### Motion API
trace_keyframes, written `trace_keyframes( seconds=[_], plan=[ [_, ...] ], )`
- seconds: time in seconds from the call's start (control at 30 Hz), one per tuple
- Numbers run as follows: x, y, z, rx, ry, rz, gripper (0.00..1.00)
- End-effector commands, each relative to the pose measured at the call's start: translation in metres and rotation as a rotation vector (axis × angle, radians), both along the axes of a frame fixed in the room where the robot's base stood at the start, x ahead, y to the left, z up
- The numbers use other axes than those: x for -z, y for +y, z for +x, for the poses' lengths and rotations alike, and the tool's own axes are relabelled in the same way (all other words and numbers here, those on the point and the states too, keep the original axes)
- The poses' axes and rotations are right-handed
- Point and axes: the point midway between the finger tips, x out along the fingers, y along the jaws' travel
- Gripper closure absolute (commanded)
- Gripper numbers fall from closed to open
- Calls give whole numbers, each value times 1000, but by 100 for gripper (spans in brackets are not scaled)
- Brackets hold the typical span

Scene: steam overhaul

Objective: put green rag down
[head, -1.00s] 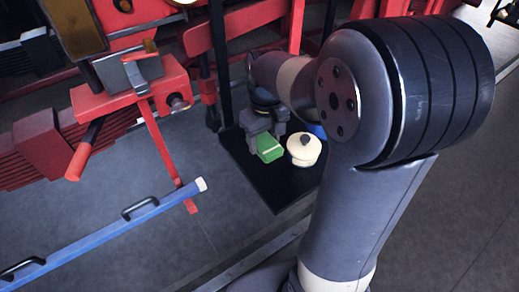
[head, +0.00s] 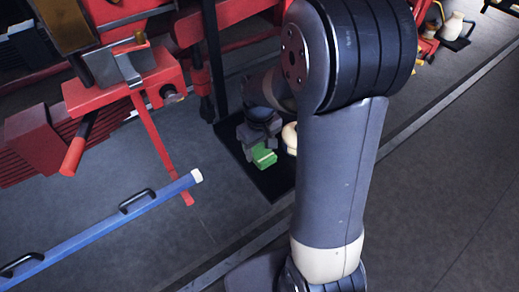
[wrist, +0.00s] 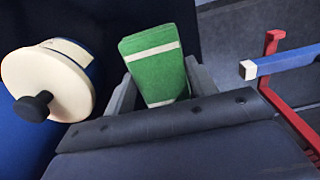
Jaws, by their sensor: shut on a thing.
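The green rag (head: 264,157) is a small folded block with a pale stripe. It sits between the jaws of my gripper (head: 258,146), over the black tray (head: 274,186) on the floor. In the wrist view the rag (wrist: 156,65) shows between the two grey fingers of my gripper (wrist: 158,84), which are shut on it. I cannot tell whether the rag touches the tray. My gripper's upper part and my arm hide much of the tray.
A cream-lidded pot (wrist: 48,84) with a dark knob stands close beside the rag; my arm mostly hides it (head: 290,137) in the head view. A blue bar (head: 110,229) and a red stand (head: 158,148) are to the left. Grey floor lies between.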

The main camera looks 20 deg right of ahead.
Motion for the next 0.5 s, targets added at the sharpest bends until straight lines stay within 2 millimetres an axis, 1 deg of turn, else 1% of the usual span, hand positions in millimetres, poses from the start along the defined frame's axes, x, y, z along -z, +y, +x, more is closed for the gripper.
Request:
trace_keyframes(
  seconds=[0.1, 0.2, 0.5],
  plan=[
    [8, 0, -1, 0, 3, 0, 64],
    [12, 0, -1, 0, 1, 0, 64],
    [13, 0, 0, 0, 0, 0, 64]
  ],
)
